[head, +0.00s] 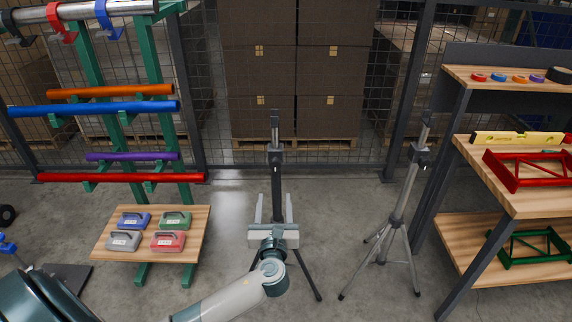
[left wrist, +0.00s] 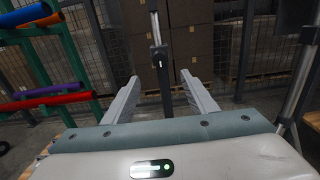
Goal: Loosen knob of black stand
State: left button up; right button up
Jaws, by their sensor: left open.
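The black stand (head: 275,185) is a tripod in the middle of the head view, upright on the floor with spread legs. Its collar and a small light-coloured part show near the top of the column; I cannot clearly make out the knob. My left gripper (head: 268,208) is open, its two fingers on either side of the black column in the head view. In the left wrist view the black stand (left wrist: 159,70) rises between the open fingers (left wrist: 161,88), beyond the gripper body. I cannot tell whether either finger touches it. My right gripper is not in view.
A grey tripod (head: 402,200) stands to the right, near a wooden workbench (head: 520,190) with red and green frames. A green rack with coloured tubes (head: 95,108) and a low wooden board (head: 195,240) with cases are on the left. A mesh fence and stacked boxes (head: 260,75) stand behind.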

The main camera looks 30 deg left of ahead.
pick_arm(q)
send_near(275, 166)
jog(key=x, duration=0.9)
jog(key=shift+p, duration=0.4)
jog(key=shift+w+a, duration=0.25)
jog(key=shift+w, duration=0.2)
jog(key=c, duration=0.9)
jog(key=shift+c, duration=0.8)
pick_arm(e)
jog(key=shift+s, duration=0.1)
